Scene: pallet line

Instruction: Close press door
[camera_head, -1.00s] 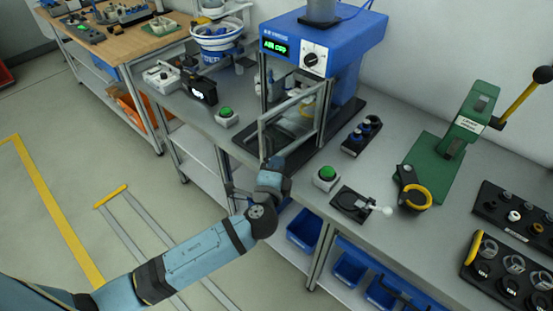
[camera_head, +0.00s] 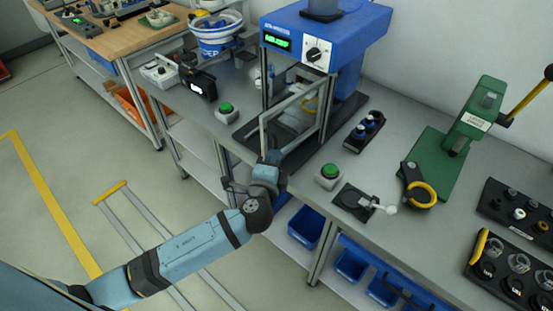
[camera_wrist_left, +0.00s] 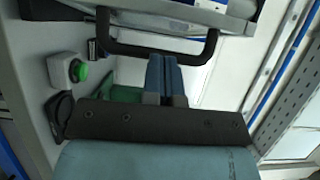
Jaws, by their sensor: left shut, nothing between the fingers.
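The press (camera_head: 335,38) is a blue machine with a green-lit display and a dial, standing on the grey bench. Its door is a clear panel in a grey frame (camera_head: 263,135), seen at an angle on the front left of the press; I cannot tell how far it stands open. In the left wrist view the door's black handle (camera_wrist_left: 130,49) crosses the upper middle. My left gripper (camera_head: 272,158) is shut and empty at the door's lower edge. In the wrist view its fingertips (camera_wrist_left: 163,62) are beside the handle bar; contact is unclear. My right gripper is not visible.
Green push buttons stand left (camera_head: 226,108) and right (camera_head: 328,172) of the press front. A small black fixture with a white-knobbed lever (camera_head: 355,200) and a green hand press (camera_head: 462,125) stand to the right. Blue bins (camera_head: 305,228) sit below the bench.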

